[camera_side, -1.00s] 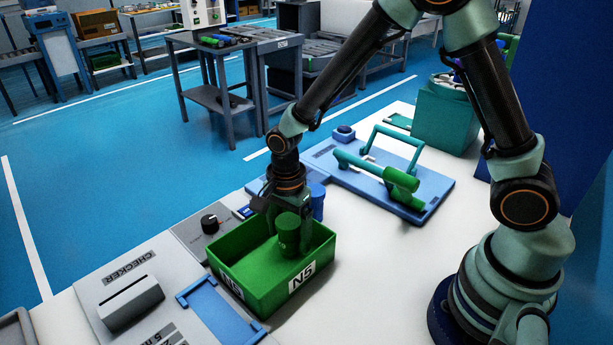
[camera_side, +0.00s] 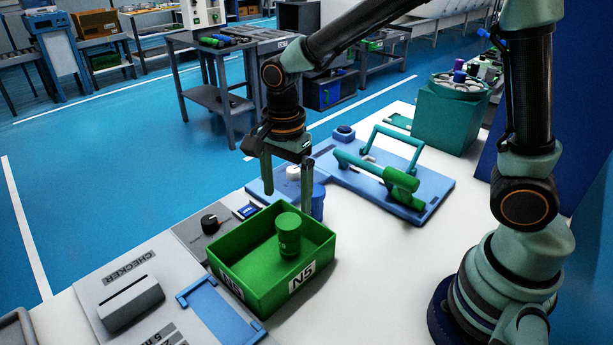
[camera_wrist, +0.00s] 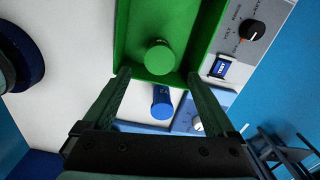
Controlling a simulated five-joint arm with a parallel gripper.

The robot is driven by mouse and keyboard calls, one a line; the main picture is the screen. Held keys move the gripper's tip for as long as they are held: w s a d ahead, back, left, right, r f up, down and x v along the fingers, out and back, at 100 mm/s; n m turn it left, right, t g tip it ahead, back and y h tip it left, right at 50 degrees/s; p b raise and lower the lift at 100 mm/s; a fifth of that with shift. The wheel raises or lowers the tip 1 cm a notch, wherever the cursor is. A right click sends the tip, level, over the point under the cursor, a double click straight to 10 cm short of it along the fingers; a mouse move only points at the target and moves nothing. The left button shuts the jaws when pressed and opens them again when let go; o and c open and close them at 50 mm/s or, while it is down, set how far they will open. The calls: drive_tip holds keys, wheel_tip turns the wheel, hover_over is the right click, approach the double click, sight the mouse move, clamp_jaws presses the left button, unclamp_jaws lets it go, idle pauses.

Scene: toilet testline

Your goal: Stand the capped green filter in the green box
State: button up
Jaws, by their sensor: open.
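In the wrist view the filter (camera_wrist: 159,58) is seen from above, within the walls of the box (camera_wrist: 125,45). My gripper (camera_side: 287,198) is open and empty, above and behind the box in the side view. In the wrist view its fingers (camera_wrist: 160,85) are spread wide, with nothing between them touching either one.
A blue cylinder (camera_side: 318,202) stands behind the box. A blue plate with a green handled frame (camera_side: 398,140) lies behind to the right. A grey panel with a black knob (camera_side: 210,222) and a checker (camera_side: 130,301) lie left. A teal bin (camera_side: 446,122) stands farther back.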

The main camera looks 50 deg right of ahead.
drive_tip(key=shift+r, duration=0.75)
drive_tip(key=s+d+r+n+t, duration=0.5)
drive_tip(key=s+d+r+n, duration=0.3)
drive_tip(key=n, duration=0.8)
drive_tip(key=shift+d+r+t, duration=0.3)
drive_tip(key=shift+d+r, duration=0.45)
drive_tip(key=shift+d, duration=0.25)
